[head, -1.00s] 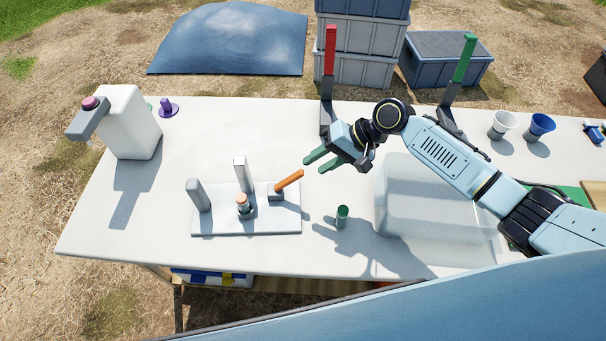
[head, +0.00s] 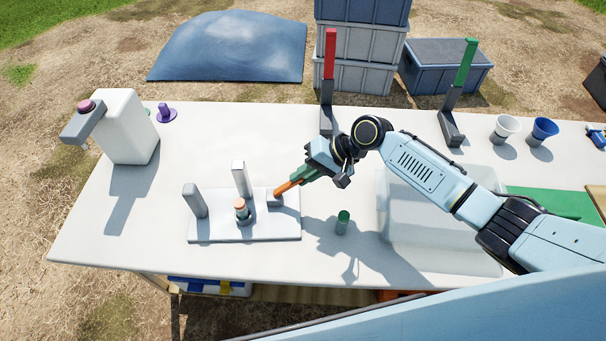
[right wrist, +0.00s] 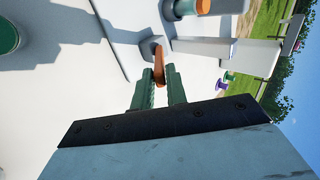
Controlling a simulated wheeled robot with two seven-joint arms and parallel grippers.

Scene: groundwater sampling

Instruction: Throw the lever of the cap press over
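The cap press has a pale base plate (head: 260,230), two upright grey posts and an orange lever (head: 285,187) on a small grey pivot block at its right. The lever slants up to the right. My right gripper (head: 300,177) has its green fingers closed around the lever's upper end. In the right wrist view the lever (right wrist: 159,66) lies between the two fingers (right wrist: 160,82). A small vial with an orange-pink top (head: 240,205) stands upright on the press. My left gripper is out of view.
A green-capped vial (head: 343,222) stands right of the press, below my right gripper. A clear bin (head: 440,255) is further right, under my arm. A white jug (head: 125,125) stands at the left; red (head: 329,75) and green-topped (head: 459,85) stands are behind.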

